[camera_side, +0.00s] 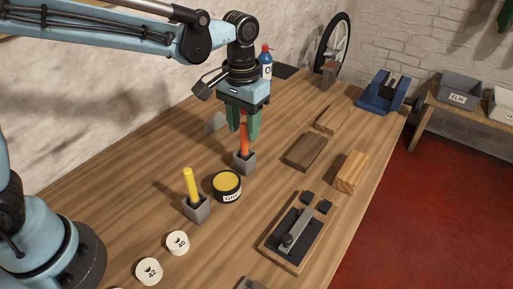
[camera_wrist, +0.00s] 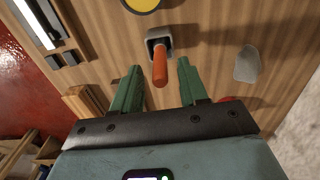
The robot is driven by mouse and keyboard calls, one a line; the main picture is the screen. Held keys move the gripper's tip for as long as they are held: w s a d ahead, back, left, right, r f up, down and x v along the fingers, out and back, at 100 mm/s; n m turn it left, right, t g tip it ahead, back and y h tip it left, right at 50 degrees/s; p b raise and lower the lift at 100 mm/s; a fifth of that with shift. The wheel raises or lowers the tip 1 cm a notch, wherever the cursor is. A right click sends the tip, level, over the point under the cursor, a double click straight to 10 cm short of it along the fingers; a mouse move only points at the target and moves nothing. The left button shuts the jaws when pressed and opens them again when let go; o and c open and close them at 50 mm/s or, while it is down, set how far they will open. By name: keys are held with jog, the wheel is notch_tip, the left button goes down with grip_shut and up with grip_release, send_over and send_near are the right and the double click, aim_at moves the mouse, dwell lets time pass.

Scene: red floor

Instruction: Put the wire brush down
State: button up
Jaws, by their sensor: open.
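An orange-handled tool (camera_side: 244,138) stands upright in a small grey square holder (camera_side: 245,162). It may be the wire brush, but its head is hidden and I cannot tell. My gripper (camera_side: 244,132) points down over it, its green fingers apart on either side of the handle's upper part. In the wrist view my open gripper (camera_wrist: 159,91) shows the orange handle (camera_wrist: 160,68) in front of and between the fingertips, with visible gaps. A yellow-handled tool (camera_side: 190,183) stands in a second grey holder (camera_side: 196,208).
A yellow-topped black tin (camera_side: 227,186) sits close by the holders. A grey flat piece (camera_side: 215,122) lies behind. Wooden blocks (camera_side: 306,152), a sharpening board (camera_side: 295,238) and a blue vise (camera_side: 384,92) stand to the right. White round pieces (camera_side: 178,243) lie in front.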

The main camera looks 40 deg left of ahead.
notch_tip(320, 180, up, 9)
jog(key=shift+f, duration=0.1)
jog(key=shift+r, duration=0.2)
jog(key=shift+s+a+r, duration=0.15)
jog(key=shift+a, duration=0.05)
jog(key=s+a+f+t, duration=0.6)
jog(key=s+a+t, duration=0.1)
jog(key=s+a, duration=0.4)
jog(key=shift+s+f, duration=0.15)
jog(key=shift+f, duration=0.05)
